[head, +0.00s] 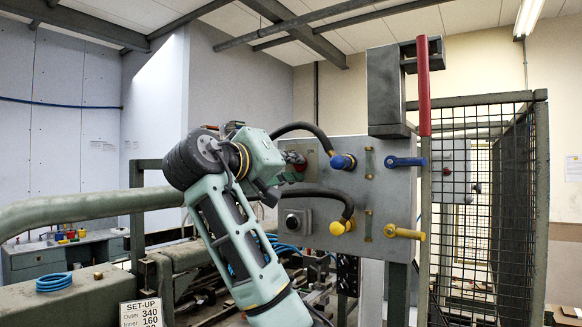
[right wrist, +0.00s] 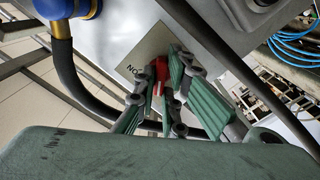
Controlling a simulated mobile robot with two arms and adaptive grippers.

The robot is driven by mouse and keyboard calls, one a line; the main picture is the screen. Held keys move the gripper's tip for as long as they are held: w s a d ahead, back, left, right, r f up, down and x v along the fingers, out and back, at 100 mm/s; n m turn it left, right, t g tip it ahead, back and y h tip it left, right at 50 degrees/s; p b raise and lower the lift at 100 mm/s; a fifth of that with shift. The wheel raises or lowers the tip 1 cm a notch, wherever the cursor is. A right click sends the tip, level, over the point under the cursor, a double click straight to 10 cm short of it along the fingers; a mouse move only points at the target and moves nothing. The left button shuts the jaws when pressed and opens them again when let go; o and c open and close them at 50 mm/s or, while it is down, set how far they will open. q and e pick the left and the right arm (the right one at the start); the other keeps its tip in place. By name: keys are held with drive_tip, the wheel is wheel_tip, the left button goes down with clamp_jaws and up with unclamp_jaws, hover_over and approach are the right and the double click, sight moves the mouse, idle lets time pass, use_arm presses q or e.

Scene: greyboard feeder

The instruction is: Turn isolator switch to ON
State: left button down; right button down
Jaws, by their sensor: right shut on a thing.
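The isolator switch has a red handle (right wrist: 161,72) on a pale square plate (right wrist: 138,54) fixed to the grey panel (head: 375,215). Lettering that looks like "ON" upside down shows on the plate beside the handle in the right wrist view. My right gripper (right wrist: 163,88) is shut on the red handle, with green ribbed fingers on both sides of it. In the head view my right gripper (head: 290,164) reaches the panel's upper left and hides most of the switch. The handle's exact angle is hard to tell. My left gripper is not in view.
Black hoses run close around the gripper to a blue fitting (head: 343,161) and a yellow fitting (head: 341,227). A mesh guard (head: 485,200) stands at right.

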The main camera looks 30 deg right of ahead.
drive_tip(key=m+b, duration=0.1)
drive_tip(key=m, duration=1.5)
drive_tip(key=shift+f, duration=0.1)
drive_tip(key=shift+m, duration=0.4)
drive_tip(key=c, duration=1.8)
unclamp_jaws()
drive_tip(key=shift+c, duration=0.2)
drive_tip(key=shift+a, duration=0.15)
